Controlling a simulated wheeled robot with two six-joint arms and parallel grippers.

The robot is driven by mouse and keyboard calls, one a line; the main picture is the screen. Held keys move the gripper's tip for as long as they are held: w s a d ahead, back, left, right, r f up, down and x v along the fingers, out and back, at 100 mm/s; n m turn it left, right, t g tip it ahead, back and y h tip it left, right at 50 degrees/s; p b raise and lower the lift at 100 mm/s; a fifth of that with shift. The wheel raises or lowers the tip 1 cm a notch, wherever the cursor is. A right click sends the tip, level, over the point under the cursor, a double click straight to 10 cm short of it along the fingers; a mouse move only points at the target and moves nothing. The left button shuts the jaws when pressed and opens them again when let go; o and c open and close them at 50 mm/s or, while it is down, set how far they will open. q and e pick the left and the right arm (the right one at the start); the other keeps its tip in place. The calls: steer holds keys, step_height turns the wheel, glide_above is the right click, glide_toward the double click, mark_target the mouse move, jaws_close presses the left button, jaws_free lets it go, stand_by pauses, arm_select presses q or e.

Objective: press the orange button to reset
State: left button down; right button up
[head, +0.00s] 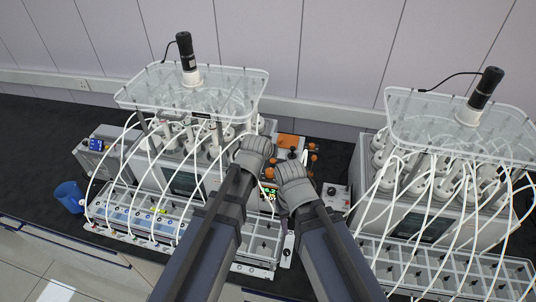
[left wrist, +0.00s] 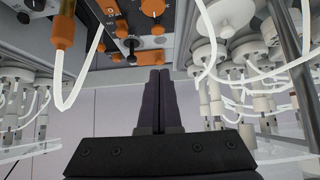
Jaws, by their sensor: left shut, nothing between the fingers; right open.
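Several orange knobs or buttons show on the control panel between the two reactors; one orange round part (head: 269,172) lies between my grippers in the head view. In the left wrist view there are orange parts (left wrist: 152,8) on a grey panel, just beyond my fingertips. I cannot tell which one is the reset button. My left gripper (head: 258,148) is over the panel, its dark fingers (left wrist: 160,76) together with nothing between them. They look close to the panel; contact cannot be told. My right gripper (head: 288,172) is beside it, lower right, its fingertips hidden by its own wrist.
Reactors with clear lids and looping white tubes stand left (head: 150,95) and right (head: 420,110). Tubes hang close on both sides of my left fingers. A small grey box (head: 336,197) with a knob is right of my right gripper. A blue cup (head: 69,196) stands far left.

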arm_select(q)
steer(key=b, duration=0.5)
glide_above(272, 162)
step_height(272, 162, down, 6)
steer(key=shift+r, duration=0.25)
steer(key=shift+s+a+f+b, duration=0.1)
steer(key=shift+s+f+b, duration=0.05)
steer(key=shift+f+b, duration=0.35)
steer(key=shift+s+f+b, duration=0.15)
steer(key=shift+f+b, duration=0.2)
steer(key=shift+f, duration=0.25)
steer(key=shift+f+b, duration=0.45)
arm_select(e)
step_height(272, 162, down, 9)
steer(key=shift+r, duration=0.2)
